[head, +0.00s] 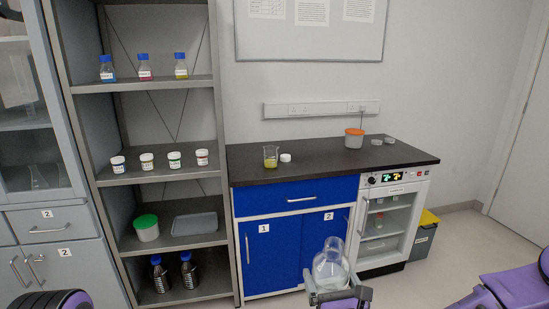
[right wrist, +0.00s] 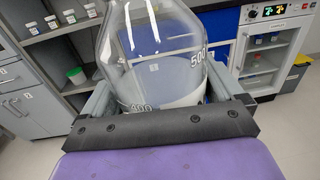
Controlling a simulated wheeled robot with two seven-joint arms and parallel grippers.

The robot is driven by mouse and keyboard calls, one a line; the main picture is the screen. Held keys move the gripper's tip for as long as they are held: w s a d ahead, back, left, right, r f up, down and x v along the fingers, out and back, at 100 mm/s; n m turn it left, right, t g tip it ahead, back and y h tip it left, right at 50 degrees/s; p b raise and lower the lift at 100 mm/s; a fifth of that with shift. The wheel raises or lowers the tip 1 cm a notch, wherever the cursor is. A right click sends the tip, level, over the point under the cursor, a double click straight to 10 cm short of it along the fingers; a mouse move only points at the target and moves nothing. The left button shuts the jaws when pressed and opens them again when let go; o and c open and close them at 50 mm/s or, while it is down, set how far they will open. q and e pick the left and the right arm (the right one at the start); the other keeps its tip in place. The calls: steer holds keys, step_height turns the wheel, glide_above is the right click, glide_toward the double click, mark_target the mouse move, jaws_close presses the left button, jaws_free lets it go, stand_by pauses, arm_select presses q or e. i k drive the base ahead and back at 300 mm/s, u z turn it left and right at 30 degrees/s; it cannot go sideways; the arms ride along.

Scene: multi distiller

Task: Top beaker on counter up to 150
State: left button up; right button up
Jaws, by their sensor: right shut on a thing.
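The beaker (head: 270,157) stands upright on the dark counter (head: 335,158), holding yellow-green liquid; its markings are too small to read. A white lid-like disc (head: 285,157) lies beside it. My right gripper (head: 338,293) is shut on a clear glass flask (head: 330,265), upright in front of the blue cabinet and apart from the counter. In the right wrist view the flask (right wrist: 150,45) fills the space between the fingers and shows a 500 mark. A whitish area shows low in it; I cannot tell whether this is liquid. My left gripper is not in view.
An orange-lidded tub (head: 354,138) and small white lids (head: 389,140) sit at the counter's back right. A shelf rack (head: 150,180) with bottles and jars stands left. A glass-door appliance (head: 390,225) stands under the counter's right end. The counter's front middle is clear.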

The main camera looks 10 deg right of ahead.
mark_target(270, 152)
steer(key=z, duration=0.9)
steer(key=i, duration=1.65)
steer(key=u, duration=0.85)
